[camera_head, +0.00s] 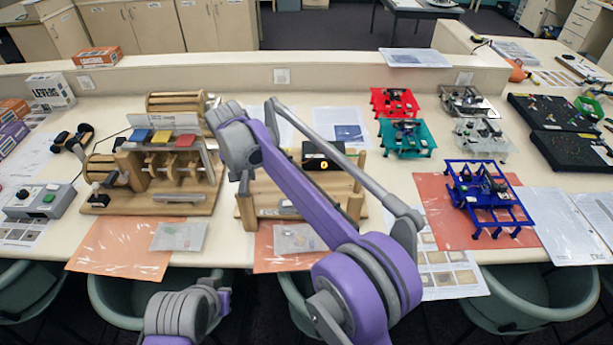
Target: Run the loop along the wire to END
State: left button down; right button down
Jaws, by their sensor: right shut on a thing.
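A wooden stand (247,208) with upright posts and a black box (322,160) bearing a yellow mark stands at the middle of the long table. My purple right arm crosses in front of it and hides much of it. I cannot make out the wire, its END mark or the loop. My right gripper (243,183) is mostly hidden at the far end of that arm, by the stand's left side. It is shut on the loop, which the arm covers. Part of my left arm shows at the bottom left; its gripper is out of view.
A wooden lever device (150,200) with coloured blocks stands close left of the stand. Red, teal and blue frames (487,196) stand to the right. Plastic bags (179,237) lie at the front on orange sheets (122,250). Green chairs (530,295) line the front edge.

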dwell(0.3)
jog(key=c, duration=0.6)
grip_release()
jog(key=shift+o, duration=0.6)
jog(key=shift+r, duration=4)
